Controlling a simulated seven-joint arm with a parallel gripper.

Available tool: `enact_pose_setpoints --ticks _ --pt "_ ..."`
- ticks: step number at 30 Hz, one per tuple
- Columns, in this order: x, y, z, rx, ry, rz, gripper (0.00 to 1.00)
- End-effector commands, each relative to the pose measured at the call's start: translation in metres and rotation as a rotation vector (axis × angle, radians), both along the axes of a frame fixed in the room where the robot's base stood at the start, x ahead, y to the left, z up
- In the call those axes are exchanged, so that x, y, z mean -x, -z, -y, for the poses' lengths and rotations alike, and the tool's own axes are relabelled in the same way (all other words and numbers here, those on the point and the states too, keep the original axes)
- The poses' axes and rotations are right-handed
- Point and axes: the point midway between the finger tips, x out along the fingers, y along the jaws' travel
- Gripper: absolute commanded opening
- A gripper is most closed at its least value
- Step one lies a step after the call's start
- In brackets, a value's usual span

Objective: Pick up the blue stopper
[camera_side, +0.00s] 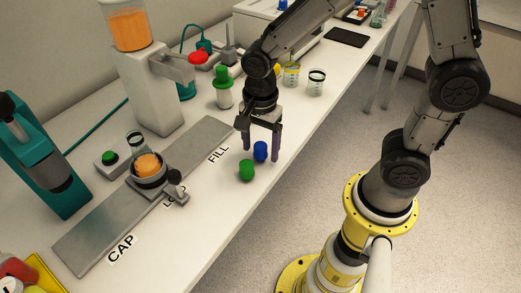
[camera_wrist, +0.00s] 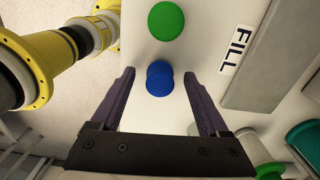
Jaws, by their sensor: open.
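The blue stopper (camera_side: 260,151) stands on the white bench near its front edge. In the side view it is between the fingers of my gripper (camera_side: 261,156), low over the bench. In the wrist view the blue stopper (camera_wrist: 159,78) also lies between the two fingertips of my gripper (camera_wrist: 159,72), with a gap on each side. My gripper is open and holds nothing. A green stopper (camera_side: 246,171) stands close by on the bench, and it also shows in the wrist view (camera_wrist: 166,20), just beyond the fingertips.
A green-topped bottle (camera_side: 223,90) and two small jars (camera_side: 316,82) stand behind my gripper. The bench's front edge is near.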

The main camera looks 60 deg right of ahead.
Motion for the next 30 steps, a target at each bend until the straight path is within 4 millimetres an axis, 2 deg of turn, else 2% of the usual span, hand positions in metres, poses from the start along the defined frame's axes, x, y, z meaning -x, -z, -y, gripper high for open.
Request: enact_pose_setpoints --ticks 2,15,25,30 --pt "0.0 0.0 0.0 0.0 0.0 0.0 0.78" --pt "0.0 -0.001 0.0 0.0 0.0 0.0 0.01" --pt "0.0 -0.002 0.0 0.0 0.0 0.0 0.0" --pt "-0.001 -0.011 0.0 0.0 0.0 0.003 0.0"
